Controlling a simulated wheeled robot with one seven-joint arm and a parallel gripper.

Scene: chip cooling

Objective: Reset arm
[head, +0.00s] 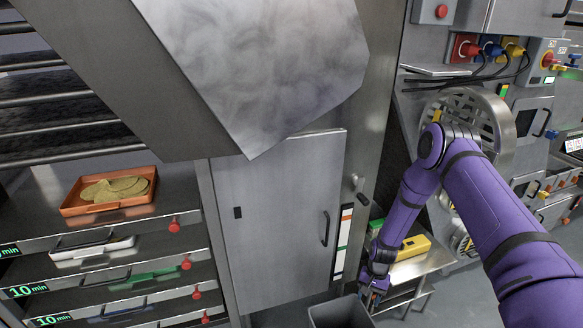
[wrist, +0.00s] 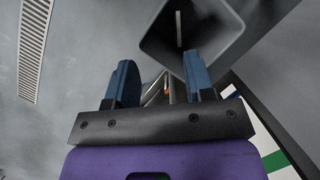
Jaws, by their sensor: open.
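My purple arm reaches in from the right in the head view and bends down at its elbow. My gripper (head: 371,292) hangs low, just above and to the right of a dark grey bin (head: 340,313). In the wrist view my gripper (wrist: 160,85) shows two blue fingers standing well apart, with nothing held between them. The dark bin (wrist: 225,25) lies beyond the right finger in that view.
An orange tray of chips (head: 110,190) sits on the top left rack shelf. A closed metal cabinet door (head: 280,220) stands in the middle. A metal side table (head: 425,262) with a yellow box (head: 412,247) is behind my gripper. Grey floor (wrist: 70,90) lies below.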

